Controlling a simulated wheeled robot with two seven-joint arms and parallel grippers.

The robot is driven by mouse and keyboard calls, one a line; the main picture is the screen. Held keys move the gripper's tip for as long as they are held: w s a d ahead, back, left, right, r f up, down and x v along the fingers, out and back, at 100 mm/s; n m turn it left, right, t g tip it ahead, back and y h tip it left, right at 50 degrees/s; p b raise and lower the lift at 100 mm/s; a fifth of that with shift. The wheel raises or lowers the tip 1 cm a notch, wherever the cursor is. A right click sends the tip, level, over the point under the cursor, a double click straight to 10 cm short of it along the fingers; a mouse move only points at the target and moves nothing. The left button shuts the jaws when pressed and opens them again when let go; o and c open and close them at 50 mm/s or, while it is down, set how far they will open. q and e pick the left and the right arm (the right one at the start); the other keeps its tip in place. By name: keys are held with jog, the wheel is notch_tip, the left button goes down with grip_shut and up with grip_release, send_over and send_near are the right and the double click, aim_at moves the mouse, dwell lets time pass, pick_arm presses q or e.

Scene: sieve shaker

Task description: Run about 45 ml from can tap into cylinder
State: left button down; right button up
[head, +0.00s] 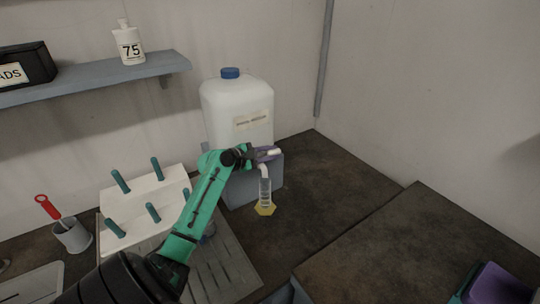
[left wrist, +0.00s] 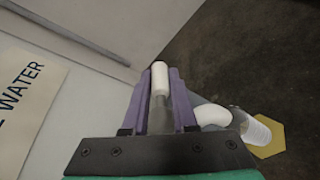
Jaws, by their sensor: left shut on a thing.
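The can (head: 236,102) is a large white container with a blue cap and a label, standing on a grey block against the back wall. My left gripper (head: 268,153) is at the front of the can, shut on the white tap handle (left wrist: 160,78), which shows between its purple fingers in the left wrist view. The white curved tap spout (left wrist: 213,115) points down beside the fingers. The clear measuring cylinder (head: 265,187) with a yellow base stands under the spout. Its liquid level is too small to tell.
A white peg rack (head: 145,205) with teal pegs and a grey slotted drainer (head: 228,272) stand left of the cylinder. A grey cup (head: 72,236) holds a red-handled tool. A shelf (head: 100,76) carries a bottle marked 75. The dark counter right of the cylinder is clear.

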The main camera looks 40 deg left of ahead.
pick_arm(q)
jog(key=shift+s+d+m+h, duration=0.1)
jog(key=shift+d+m+h, duration=0.05)
jog(key=shift+m+h, duration=0.4)
jog(key=c, duration=0.7)
grip_release()
jog(key=b+v, duration=0.3)
jog(key=v, duration=1.1)
jog(key=shift+s+r, duration=0.2)
jog(key=shift+r, duration=0.05)
